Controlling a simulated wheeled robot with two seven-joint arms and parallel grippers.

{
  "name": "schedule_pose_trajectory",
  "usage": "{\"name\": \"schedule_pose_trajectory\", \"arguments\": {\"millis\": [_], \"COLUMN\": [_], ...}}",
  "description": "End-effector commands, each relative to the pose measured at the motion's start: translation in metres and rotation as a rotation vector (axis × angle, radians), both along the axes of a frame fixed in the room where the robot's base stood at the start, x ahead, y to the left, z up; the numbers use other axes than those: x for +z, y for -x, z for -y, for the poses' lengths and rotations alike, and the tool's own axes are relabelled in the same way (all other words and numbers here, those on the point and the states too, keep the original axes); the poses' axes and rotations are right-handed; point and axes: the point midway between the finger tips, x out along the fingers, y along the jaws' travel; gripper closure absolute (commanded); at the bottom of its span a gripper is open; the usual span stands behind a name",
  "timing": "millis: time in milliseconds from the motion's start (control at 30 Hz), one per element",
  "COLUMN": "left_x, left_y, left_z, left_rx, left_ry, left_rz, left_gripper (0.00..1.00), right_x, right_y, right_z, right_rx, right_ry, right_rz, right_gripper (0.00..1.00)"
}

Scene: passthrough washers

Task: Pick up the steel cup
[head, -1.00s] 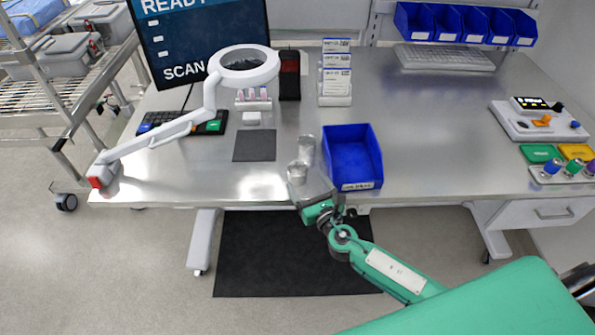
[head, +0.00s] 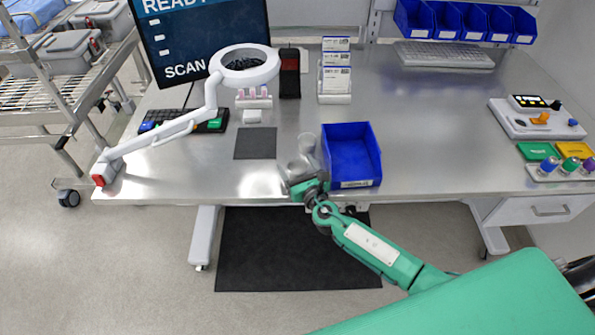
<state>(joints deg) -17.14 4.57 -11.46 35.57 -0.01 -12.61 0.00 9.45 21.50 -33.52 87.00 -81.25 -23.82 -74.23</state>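The steel cup (head: 307,142) stands on the steel bench, just left of the blue bin. It is small and shiny, and its lower part is partly hidden by my gripper. My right gripper (head: 296,168) reaches in from the front edge of the bench and is right at the near side of the cup. Its grey fingers blend with the cup and the bench, so I cannot tell whether they are open or closed on it. My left gripper is not in view.
The blue bin (head: 352,157) stands close to the right of my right gripper. A dark mat (head: 255,143) lies to the left, with a magnifier lamp (head: 244,67) beyond it. A card holder (head: 335,72) stands behind.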

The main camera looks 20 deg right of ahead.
Motion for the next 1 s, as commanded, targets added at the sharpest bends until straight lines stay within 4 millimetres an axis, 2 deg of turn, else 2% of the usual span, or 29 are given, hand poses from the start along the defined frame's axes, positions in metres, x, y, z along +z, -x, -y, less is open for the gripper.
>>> {"name": "schedule_pose_trajectory", "arguments": {"millis": [33, 200, 267, 500, 667, 867, 1000], "left_x": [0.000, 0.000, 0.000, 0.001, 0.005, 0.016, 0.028], "left_y": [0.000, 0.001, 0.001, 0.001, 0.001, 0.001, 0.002], "left_z": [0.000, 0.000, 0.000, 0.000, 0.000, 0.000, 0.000], "left_rx": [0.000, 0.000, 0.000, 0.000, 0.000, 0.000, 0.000], "left_ry": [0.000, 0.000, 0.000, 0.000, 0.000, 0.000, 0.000], "left_rz": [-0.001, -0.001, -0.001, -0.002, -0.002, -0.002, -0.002], "left_gripper": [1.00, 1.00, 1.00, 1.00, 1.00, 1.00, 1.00], "right_x": [0.000, 0.000, 0.000, 0.002, 0.011, 0.041, 0.077], "right_y": [0.000, 0.000, 0.000, 0.000, 0.000, 0.000, 0.000], "right_z": [0.000, 0.000, 0.000, 0.000, 0.000, 0.001, 0.001], "right_rx": [0.000, 0.000, 0.000, 0.000, -0.001, 0.000, 0.001], "right_ry": [0.000, 0.000, 0.000, 0.000, -0.001, -0.001, -0.001], "right_rz": [0.000, 0.000, 0.000, 0.000, 0.001, 0.003, 0.006], "right_gripper": [0.34, 0.68, 0.72, 0.72, 0.72, 0.72, 0.72]}}
